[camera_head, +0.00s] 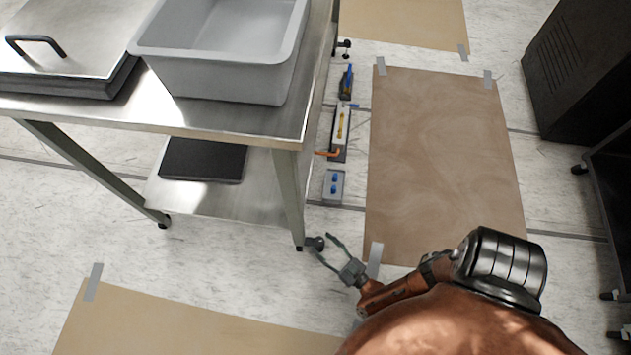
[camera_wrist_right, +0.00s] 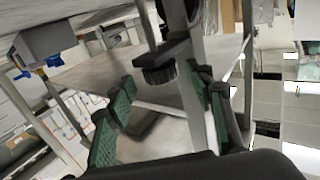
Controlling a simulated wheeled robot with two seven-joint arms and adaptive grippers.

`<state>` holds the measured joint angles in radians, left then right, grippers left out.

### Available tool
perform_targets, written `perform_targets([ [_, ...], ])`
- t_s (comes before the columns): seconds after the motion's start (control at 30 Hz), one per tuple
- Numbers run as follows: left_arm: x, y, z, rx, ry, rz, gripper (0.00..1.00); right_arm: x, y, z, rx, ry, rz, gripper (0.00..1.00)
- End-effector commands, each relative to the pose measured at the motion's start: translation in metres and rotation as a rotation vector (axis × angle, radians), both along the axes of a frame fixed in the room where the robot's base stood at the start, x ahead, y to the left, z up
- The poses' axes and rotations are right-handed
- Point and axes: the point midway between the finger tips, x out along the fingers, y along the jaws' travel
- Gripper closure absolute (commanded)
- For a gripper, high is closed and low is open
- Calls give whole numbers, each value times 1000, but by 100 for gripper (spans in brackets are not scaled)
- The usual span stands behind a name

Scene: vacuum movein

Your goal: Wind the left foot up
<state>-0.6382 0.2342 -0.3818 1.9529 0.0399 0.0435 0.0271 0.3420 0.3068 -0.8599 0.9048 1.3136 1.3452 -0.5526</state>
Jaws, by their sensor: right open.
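A steel bench (camera_head: 215,122) stands at the left on slim legs. A dark foot (camera_head: 316,243) with a knob shows at the bottom of its near right leg. My right gripper (camera_head: 323,243) reaches in low from the lower right, its open fingers pointing at this foot. In the right wrist view, a dark ribbed knob (camera_wrist_right: 160,70) lies between and beyond the green-padded fingers of the right gripper (camera_wrist_right: 160,100). I see no contact, and the fingers do not close on it. My left gripper is not in view.
The bench carries a grey tub (camera_head: 205,65) and a lidded tray (camera_head: 60,50); a black pad (camera_head: 203,160) lies on its lower shelf. Small devices (camera_head: 334,187) stand on the floor beside it. A brown taped sheet (camera_head: 440,160) is bare. A black cabinet (camera_head: 585,65) stands right.

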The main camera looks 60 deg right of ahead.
Motion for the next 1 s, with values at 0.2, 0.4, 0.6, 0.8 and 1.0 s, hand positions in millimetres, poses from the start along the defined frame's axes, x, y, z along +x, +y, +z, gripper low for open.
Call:
perform_targets([
  [0.2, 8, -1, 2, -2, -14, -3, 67, 6, 0, 0, 0, 0, 5, 51],
  [0.4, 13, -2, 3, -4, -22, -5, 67, 7, 2, 0, 0, 0, 9, 51],
  [0.6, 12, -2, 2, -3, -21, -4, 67, 7, 1, 0, 0, 0, 8, 65],
  [0.8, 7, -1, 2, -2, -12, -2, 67, 6, 1, 0, 0, 0, 6, 79],
  [1.0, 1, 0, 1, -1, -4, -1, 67, 5, 0, 0, 0, 0, 6, 93],
])
